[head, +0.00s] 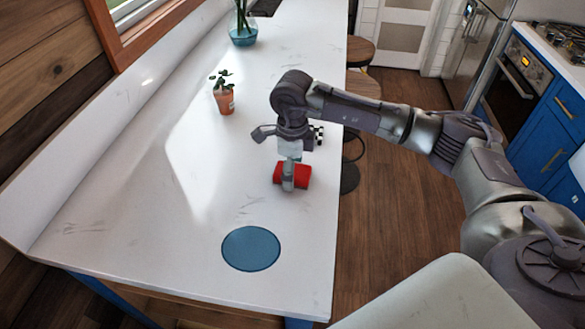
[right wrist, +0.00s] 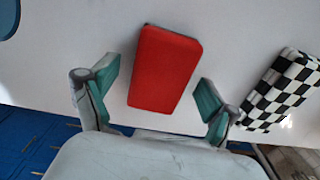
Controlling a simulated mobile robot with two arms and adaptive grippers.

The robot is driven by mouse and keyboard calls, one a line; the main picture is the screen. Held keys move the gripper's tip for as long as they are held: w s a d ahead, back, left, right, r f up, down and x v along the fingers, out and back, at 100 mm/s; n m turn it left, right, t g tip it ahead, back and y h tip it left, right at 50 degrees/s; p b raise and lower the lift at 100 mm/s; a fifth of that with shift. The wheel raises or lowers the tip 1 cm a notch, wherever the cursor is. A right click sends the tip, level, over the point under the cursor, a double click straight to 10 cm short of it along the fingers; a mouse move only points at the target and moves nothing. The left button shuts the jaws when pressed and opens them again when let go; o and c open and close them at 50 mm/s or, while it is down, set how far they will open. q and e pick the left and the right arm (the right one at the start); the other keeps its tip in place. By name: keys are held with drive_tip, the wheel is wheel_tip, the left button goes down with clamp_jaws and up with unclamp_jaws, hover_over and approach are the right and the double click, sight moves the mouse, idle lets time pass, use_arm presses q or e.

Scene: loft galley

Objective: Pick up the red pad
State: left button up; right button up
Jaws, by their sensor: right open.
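The red pad (head: 304,175) lies on the white counter near its right edge in the head view. In the right wrist view the red pad (right wrist: 163,68) lies between and just beyond the two fingers. My right gripper (head: 288,182) points down over the pad in the head view and hides part of it. The fingers of the right gripper (right wrist: 155,95) are spread apart, one on each side of the pad, with gaps showing. I cannot tell how far above the counter the fingertips are. My left gripper is not in view.
A black-and-white checked item (right wrist: 283,90) lies close beside the pad, partly behind my arm in the head view. A blue round mat (head: 251,249) lies nearer on the counter (head: 130,225). A potted plant (head: 226,101) and a blue glass vase (head: 243,38) stand farther back.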

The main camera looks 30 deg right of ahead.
sight(296, 170)
drive_tip(key=shift+f, duration=0.15)
drive_tip(key=c, duration=0.9)
drive_tip(key=shift+c, duration=0.2)
drive_tip(key=shift+r+b, duration=0.4)
drive_tip(key=r, duration=0.1)
drive_tip(key=r+b, duration=0.2)
drive_tip(key=shift+s+d+r, duration=0.25)
drive_tip(key=shift+d, duration=0.05)
drive_tip(key=s+d+r+b, duration=0.3)
drive_tip(key=s+d+r, duration=0.3)
drive_tip(key=s, duration=0.3)
drive_tip(key=shift+r+b, duration=0.4)
